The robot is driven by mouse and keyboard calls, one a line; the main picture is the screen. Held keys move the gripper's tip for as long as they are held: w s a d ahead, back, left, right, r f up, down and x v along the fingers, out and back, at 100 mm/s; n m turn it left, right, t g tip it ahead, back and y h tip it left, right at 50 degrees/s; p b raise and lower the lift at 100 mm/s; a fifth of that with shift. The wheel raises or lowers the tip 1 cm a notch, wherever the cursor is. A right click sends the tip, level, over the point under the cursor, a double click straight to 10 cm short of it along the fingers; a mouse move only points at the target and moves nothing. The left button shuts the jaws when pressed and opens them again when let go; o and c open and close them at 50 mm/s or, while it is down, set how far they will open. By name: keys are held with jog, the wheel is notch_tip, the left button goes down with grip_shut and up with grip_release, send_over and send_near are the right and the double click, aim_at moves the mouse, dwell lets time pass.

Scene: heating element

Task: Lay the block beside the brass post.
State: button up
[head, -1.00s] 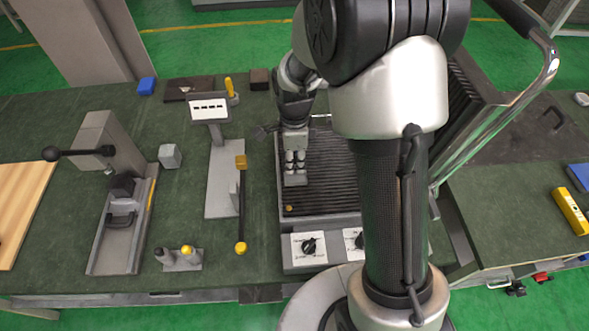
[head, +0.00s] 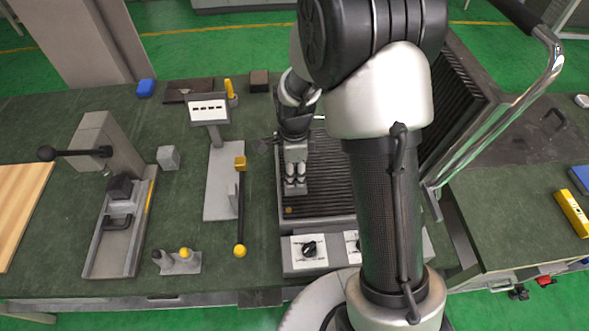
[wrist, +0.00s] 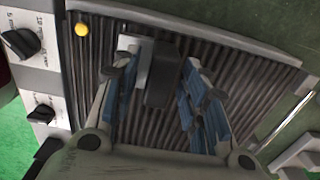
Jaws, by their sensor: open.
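The block (wrist: 160,75) is grey, with a light part and a darker part, and lies on the ribbed dark plate (wrist: 235,75). In the wrist view it sits between the fingers of my open gripper (wrist: 158,82); the right finger is clear of it, and I cannot tell whether the left one touches. In the head view my gripper (head: 295,182) is low over the left of the plate and hides most of the block. The brass post (wrist: 82,29) is a small round yellow top near the plate's edge, apart from the block; it also shows in the head view (head: 289,209).
Control knobs (head: 309,249) line the heater's front. A hinged ribbed lid (head: 453,112) with a curved handle (head: 549,70) stands open at right. A lever with a yellow ball (head: 240,250) stands left of the heater. Plate around the brass post is bare.

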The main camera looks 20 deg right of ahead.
aim_at(295, 170)
notch_tip(295, 170, up, 13)
jog(key=p, duration=0.4)
jog(key=s+r+n+t, duration=0.2)
jog(key=s+r+n, duration=0.6)
jog(key=r, duration=0.2)
jog(key=s+r+n+t, duration=0.1)
jog(key=s+r+n, duration=0.1)
jog(key=s+n, duration=0.4)
jog(key=s+r+n+t, duration=0.1)
jog(key=s+r+n, duration=0.1)
jog(key=s+n, duration=0.4)
jog(key=shift+s+r+t, duration=0.3)
jog(key=shift+s+r, duration=0.1)
jog(key=shift+s, duration=0.65)
